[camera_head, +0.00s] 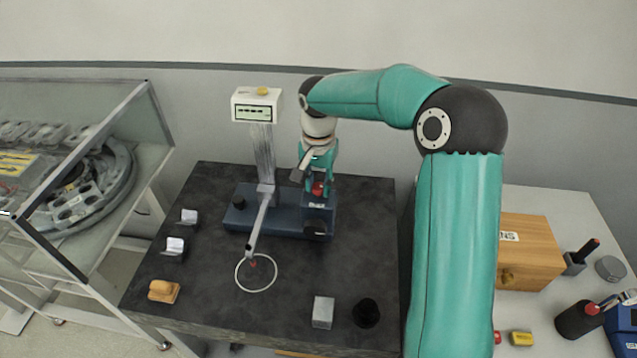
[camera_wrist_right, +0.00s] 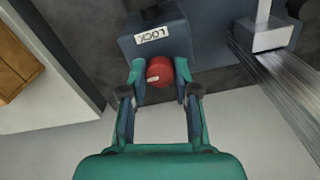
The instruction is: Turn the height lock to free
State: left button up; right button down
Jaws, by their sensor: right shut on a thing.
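The height lock is a red round knob (camera_wrist_right: 159,71) on a dark blue block (camera_wrist_right: 122,44) with a white label reading LOCK (camera_wrist_right: 152,36). A short pale mark shows on the knob's lower left in the right wrist view. My right gripper (camera_wrist_right: 160,73) has one finger on each side of the knob and is shut on it. In the head view the gripper (camera_head: 318,178) reaches down to the red knob (camera_head: 318,189) at the right end of the blue instrument base (camera_head: 270,220). My left gripper is not in view.
A column with a white display box (camera_head: 257,105) rises from the base. A thin arm (camera_head: 262,222) reaches forward to a white ring (camera_head: 238,279). A grey cube (camera_head: 323,312), black cup (camera_head: 366,313) and tan block (camera_head: 163,291) stand on the dark table (camera_head: 215,310).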

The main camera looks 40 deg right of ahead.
jog(key=shift+n, duration=0.3)
jog(key=n, duration=0.3)
jog(key=shift+n, duration=0.4)
jog(key=n, duration=0.4)
jog(key=shift+n, duration=0.3)
jog(key=n, duration=0.4)
jog(key=shift+n, duration=0.3)
jog(key=n, duration=0.4)
jog(key=shift+d, duration=0.1)
jog(key=c, duration=0.9)
grip_release()
jog(key=shift+o, duration=0.2)
